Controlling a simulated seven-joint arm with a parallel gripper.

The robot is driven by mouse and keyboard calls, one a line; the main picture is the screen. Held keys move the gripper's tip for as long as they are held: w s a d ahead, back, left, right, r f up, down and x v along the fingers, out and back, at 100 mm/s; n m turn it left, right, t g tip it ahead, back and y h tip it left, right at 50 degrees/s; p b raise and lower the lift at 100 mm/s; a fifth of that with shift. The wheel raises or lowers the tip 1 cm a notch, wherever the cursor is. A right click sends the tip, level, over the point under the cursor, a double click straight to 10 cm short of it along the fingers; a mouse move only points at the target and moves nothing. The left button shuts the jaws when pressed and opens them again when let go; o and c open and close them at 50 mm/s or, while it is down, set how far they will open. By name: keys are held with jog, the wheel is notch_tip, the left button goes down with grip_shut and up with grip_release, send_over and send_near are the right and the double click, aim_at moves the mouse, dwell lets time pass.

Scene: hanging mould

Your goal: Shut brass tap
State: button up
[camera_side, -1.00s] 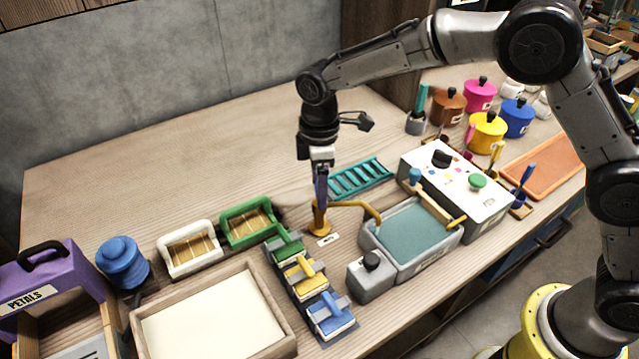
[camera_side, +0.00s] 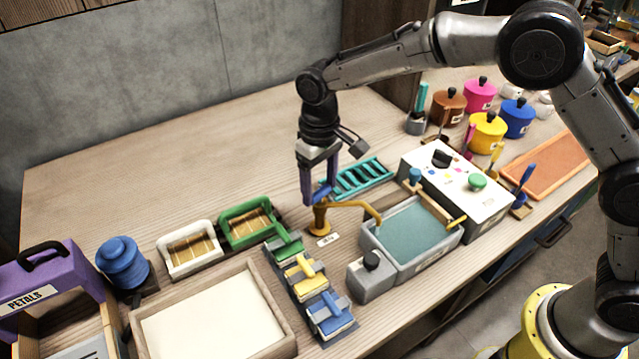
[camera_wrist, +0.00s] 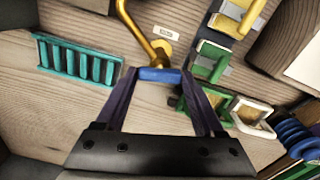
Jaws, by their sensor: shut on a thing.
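The brass tap (camera_side: 320,218) stands on the bench, its curved spout reaching right over the grey basin (camera_side: 368,240). Its blue handle (camera_side: 321,192) sits on top of the tap body. My gripper (camera_side: 319,195) points down over the tap, with its purple fingers on the two ends of the handle. In the wrist view the blue handle (camera_wrist: 160,74) spans between my fingertips (camera_wrist: 158,77), and the brass spout (camera_wrist: 138,32) runs up from beside it. I see no stream from the spout. The tap's inner state cannot be told.
A teal rack (camera_side: 362,178) lies just behind the tap. The white control box (camera_side: 465,205) is to the right. Bare bench lies behind and left.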

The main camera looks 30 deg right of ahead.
aim_at(320, 191)
jog(key=shift+r+m, duration=0.1)
jog(key=shift+m, duration=1.2)
jog(key=o, duration=1.4)
notch_tip(320, 191, up, 14)
jog(key=shift+f, duration=0.1)
